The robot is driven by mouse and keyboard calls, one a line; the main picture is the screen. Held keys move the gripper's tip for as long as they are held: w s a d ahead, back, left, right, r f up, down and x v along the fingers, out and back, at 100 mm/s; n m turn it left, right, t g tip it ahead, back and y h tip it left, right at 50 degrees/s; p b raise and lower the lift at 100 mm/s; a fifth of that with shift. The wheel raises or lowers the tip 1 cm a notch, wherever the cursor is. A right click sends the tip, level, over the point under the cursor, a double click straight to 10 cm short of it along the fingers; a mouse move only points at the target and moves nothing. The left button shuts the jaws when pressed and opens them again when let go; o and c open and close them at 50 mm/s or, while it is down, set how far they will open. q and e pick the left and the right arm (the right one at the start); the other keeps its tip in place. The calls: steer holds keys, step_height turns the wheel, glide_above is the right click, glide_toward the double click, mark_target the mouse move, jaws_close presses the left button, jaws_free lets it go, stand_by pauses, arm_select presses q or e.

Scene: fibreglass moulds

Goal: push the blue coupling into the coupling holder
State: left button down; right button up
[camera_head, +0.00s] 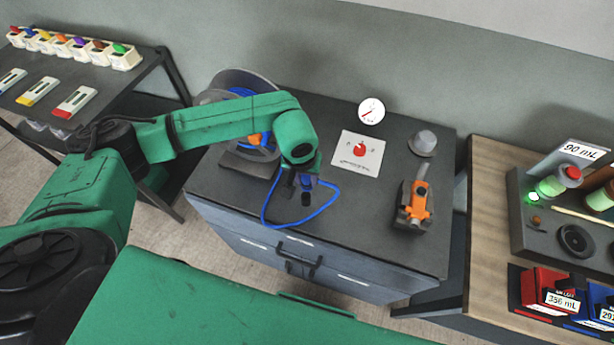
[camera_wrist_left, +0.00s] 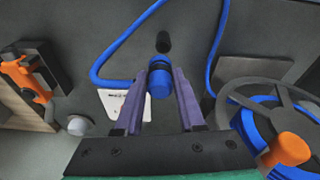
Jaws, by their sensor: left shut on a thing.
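The blue coupling (camera_head: 308,182) is between the fingers of my left gripper (camera_head: 304,184), above the dark cabinet top. In the left wrist view the coupling (camera_wrist_left: 159,82) has a dark band, and the purple-grey fingers of the left gripper (camera_wrist_left: 161,70) are shut on its two sides. A short black cylinder (camera_wrist_left: 163,43) shows just beyond it; I cannot tell whether it is joined to it. An orange fitting (camera_head: 417,203) sits on a dark block (camera_head: 402,222) to the right, apart from the coupling; this may be the coupling holder. My right gripper is not in view.
A blue hose (camera_head: 328,203) loops around the gripper on the cabinet top (camera_head: 370,240). A hose reel (camera_wrist_left: 284,98) stands left of the gripper. The front right top is clear.

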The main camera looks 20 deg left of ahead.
mark_target(305, 188)
arm_select(q)
steer(key=shift+w+a+f, duration=0.2)
steer(key=shift+a+f, duration=0.1)
steer(key=shift+f, duration=1.2)
step_height(305, 188, down, 2)
steer(key=shift+d+f+b, duration=0.1)
steer(key=shift+f+b, duration=0.1)
steer(key=shift+b, duration=0.7)
steer(key=shift+f, duration=0.3)
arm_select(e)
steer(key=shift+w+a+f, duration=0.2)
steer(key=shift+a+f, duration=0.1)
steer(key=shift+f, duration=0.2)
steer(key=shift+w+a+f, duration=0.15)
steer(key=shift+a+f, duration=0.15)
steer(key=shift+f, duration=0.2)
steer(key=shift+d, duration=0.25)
arm_select(q)
steer(key=shift+b, duration=0.4)
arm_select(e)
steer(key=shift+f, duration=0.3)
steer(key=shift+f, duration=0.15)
arm_select(q)
steer(key=shift+b, duration=0.35)
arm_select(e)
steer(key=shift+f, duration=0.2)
